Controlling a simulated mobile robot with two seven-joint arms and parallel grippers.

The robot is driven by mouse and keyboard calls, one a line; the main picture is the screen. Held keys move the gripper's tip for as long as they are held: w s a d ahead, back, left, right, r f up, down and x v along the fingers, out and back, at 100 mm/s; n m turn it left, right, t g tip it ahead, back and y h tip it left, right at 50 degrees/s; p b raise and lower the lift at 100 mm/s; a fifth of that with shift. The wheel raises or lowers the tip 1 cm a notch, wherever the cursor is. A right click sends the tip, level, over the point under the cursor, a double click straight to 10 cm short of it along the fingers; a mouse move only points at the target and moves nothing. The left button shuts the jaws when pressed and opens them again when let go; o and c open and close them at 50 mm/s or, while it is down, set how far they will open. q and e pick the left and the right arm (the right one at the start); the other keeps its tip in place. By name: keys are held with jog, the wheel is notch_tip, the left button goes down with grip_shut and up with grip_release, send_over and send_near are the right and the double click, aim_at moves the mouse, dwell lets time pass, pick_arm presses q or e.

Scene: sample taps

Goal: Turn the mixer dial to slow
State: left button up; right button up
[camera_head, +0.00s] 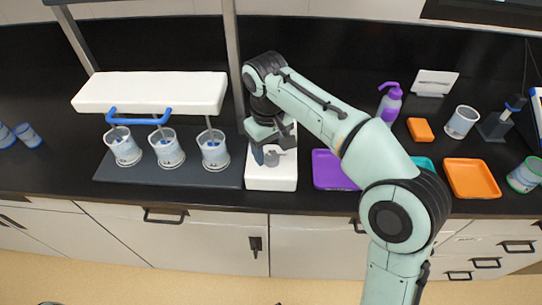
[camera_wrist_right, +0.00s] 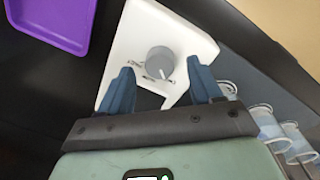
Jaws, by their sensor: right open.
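The mixer is a white bar (camera_head: 150,92) over several cups, with a white control box (camera_head: 272,181) at its right end. A grey round dial sits on the box. In the right wrist view the dial (camera_wrist_right: 160,61) shows whole, with a pale pointer mark on its near side and small dark labels beside it, too small to read. My right gripper (camera_wrist_right: 160,80) is open, its two blue fingers apart, pointing at the dial, which appears between and just beyond the fingertips. In the head view the right gripper (camera_head: 269,150) is over the box and partly hides the dial. My left gripper is not in view.
Cups (camera_head: 167,148) stand on the dark mixer base left of the box. A purple tray (camera_head: 330,171) lies close to its right. Further right are an orange tray (camera_head: 472,179), a purple bottle (camera_head: 389,104) and a cup (camera_head: 461,122). A grey post (camera_head: 234,60) rises behind.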

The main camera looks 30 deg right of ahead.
jog(key=shift+f, duration=0.95)
jog(key=c, duration=1)
jog(key=shift+c, duration=0.2)
